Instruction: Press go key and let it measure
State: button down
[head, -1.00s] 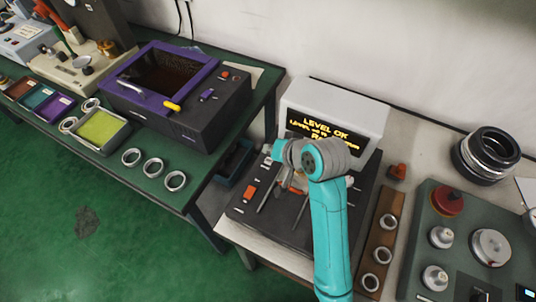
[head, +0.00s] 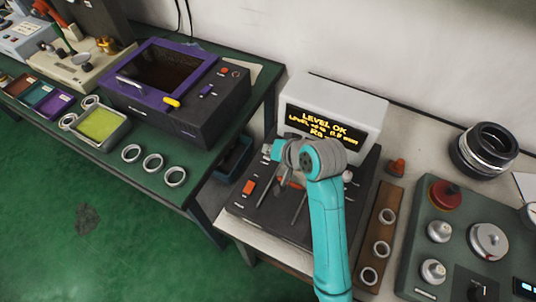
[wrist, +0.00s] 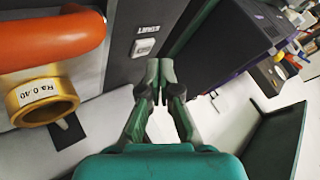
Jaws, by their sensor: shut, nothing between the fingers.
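The measuring instrument (head: 322,125) stands on the right bench, with a lit yellow display that reads "LEVEL OK" over smaller lines I cannot fully read. Its dark base (head: 245,208) carries an orange-red block (head: 249,187). My arm covers the middle of the base, and my fingertips are not clear in the head view. In the wrist view my gripper (wrist: 160,76) is shut and empty. Its tips appear just below and right of a small pale key (wrist: 143,47) with a blurred label on a dark panel. I cannot tell whether they touch it.
In the wrist view, a thick orange bar (wrist: 50,38) and a brass ring marked "Ra 0.40" (wrist: 42,98) are close on the left. A wooden strip with rings (head: 366,255) and a green-grey panel with knobs (head: 415,250) lie to the right.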

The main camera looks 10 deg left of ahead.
jog(key=shift+f, duration=0.2)
dwell(0.6)
jog(key=shift+f, duration=0.25)
jog(key=shift+f, duration=0.3)
dwell(0.7)
dwell(0.4)
jog(key=shift+r, duration=0.75)
jog(key=shift+r, duration=2.5)
